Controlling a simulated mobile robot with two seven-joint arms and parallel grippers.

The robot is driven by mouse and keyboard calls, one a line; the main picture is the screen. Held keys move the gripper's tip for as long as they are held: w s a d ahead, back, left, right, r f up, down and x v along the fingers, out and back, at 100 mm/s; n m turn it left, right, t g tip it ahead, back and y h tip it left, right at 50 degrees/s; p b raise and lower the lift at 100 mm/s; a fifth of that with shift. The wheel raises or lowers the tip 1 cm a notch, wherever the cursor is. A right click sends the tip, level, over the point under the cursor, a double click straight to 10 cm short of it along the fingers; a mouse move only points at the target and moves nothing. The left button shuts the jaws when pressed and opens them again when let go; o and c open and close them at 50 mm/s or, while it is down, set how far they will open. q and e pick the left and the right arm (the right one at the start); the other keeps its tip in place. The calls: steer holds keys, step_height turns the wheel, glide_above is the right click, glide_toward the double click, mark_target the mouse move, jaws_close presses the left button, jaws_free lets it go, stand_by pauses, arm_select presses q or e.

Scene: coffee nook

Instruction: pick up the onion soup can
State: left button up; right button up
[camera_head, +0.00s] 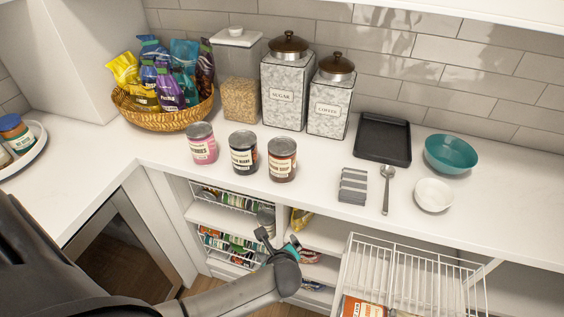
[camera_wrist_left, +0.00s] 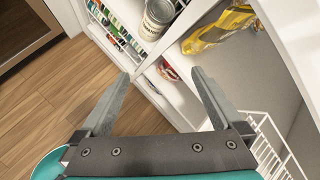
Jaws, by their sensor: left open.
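Three cans stand upright in a row on the white counter. The right one, dark with a red-brown band (camera_head: 282,159), has a label that seems to read onion soup, though the print is small. Beside it stand a black can (camera_head: 243,152) and a pink can (camera_head: 201,143). Another can (camera_head: 266,217) stands on a shelf under the counter; it also shows in the left wrist view (camera_wrist_left: 157,18), its label hard to read. My left gripper (camera_head: 278,240) is open and empty in front of the shelves, below the counter edge; its fingers (camera_wrist_left: 161,76) point toward the shelves. My right gripper is out of view.
A basket of snack bags (camera_head: 165,118), sugar canister (camera_head: 286,85) and coffee canister (camera_head: 330,100) stand behind the cans. A black tray (camera_head: 383,139), teal bowl (camera_head: 451,154) and white bowl (camera_head: 434,195) are right. A pulled-out wire basket (camera_head: 410,270) is right of my left gripper.

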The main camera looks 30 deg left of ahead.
arm_select(q)
steer(key=w+r+m+t+y, duration=0.2)
steer(key=w+r+m, duration=0.2)
steer(key=r, duration=0.8)
steer(key=m+t+y+p, duration=0.1)
steer(key=m+t+y, duration=0.1)
glide_toward(284, 162)
steer(key=shift+m, duration=0.3)
steer(key=b+x, duration=0.2)
steer(key=x, duration=0.9)
steer(key=b+x, duration=0.1)
steer(key=x, duration=0.1)
steer(key=shift+f, duration=0.4)
steer(key=shift+w+a+f+h, duration=0.15)
steer(key=shift+w+a+h, duration=0.1)
steer(key=shift+w+h, duration=0.1)
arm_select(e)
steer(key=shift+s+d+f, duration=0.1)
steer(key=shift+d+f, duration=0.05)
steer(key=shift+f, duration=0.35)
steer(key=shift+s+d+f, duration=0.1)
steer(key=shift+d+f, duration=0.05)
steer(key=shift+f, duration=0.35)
arm_select(q)
steer(key=c, duration=1.5)
steer(key=shift+c, duration=0.2)
